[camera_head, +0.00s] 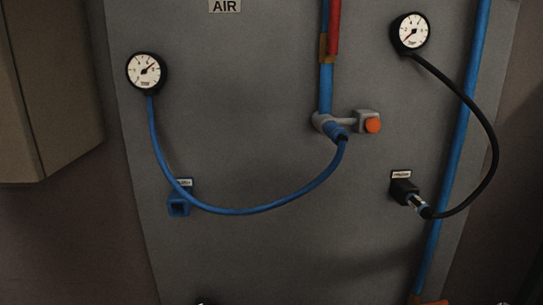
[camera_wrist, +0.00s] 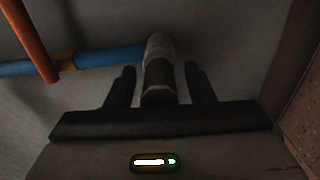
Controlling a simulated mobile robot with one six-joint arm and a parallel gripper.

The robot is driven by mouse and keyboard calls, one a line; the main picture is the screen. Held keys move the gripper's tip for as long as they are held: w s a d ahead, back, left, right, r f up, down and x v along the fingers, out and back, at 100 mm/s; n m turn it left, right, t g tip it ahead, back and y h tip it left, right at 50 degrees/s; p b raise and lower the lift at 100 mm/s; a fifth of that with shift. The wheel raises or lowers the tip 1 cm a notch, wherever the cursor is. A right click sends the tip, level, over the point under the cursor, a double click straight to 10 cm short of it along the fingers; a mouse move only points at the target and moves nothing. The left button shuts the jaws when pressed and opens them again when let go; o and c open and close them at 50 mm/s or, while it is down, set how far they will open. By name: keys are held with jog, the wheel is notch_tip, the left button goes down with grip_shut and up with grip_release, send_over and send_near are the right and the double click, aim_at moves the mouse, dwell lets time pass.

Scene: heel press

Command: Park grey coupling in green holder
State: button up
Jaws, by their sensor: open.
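My gripper (camera_wrist: 160,80) shows in the wrist view with its two dark fingers apart. A grey fitting with a dark end (camera_wrist: 157,78) shows between the fingers, at the end of a blue pipe. I cannot tell whether the fingers touch it, or whether it is the grey coupling. The head view does not show my gripper. There, a black hose ends in a silver coupling with a blue ring (camera_head: 418,202), seated in a black holder (camera_head: 402,189). An empty-looking blue holder (camera_head: 179,207) sits at the left. I see no green holder.
A blue hose (camera_head: 245,211) hangs from the left gauge (camera_head: 146,71) to a grey outlet (camera_head: 323,123) beside an orange button (camera_head: 373,125). The right gauge (camera_head: 411,33) carries the black hose (camera_head: 488,123).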

jog(key=shift+c, duration=0.4)
grip_shut()
jog(key=shift+s, duration=0.1)
jog(key=shift+s+d+p, duration=0.15)
jog(key=shift+s+p, duration=0.1)
jog(key=shift+s, duration=1.2)
jog(key=shift+s+d+p, duration=0.1)
jog(key=shift+s+p, duration=0.1)
jog(key=shift+s, duration=1.2)
jog(key=shift+s, duration=0.25)
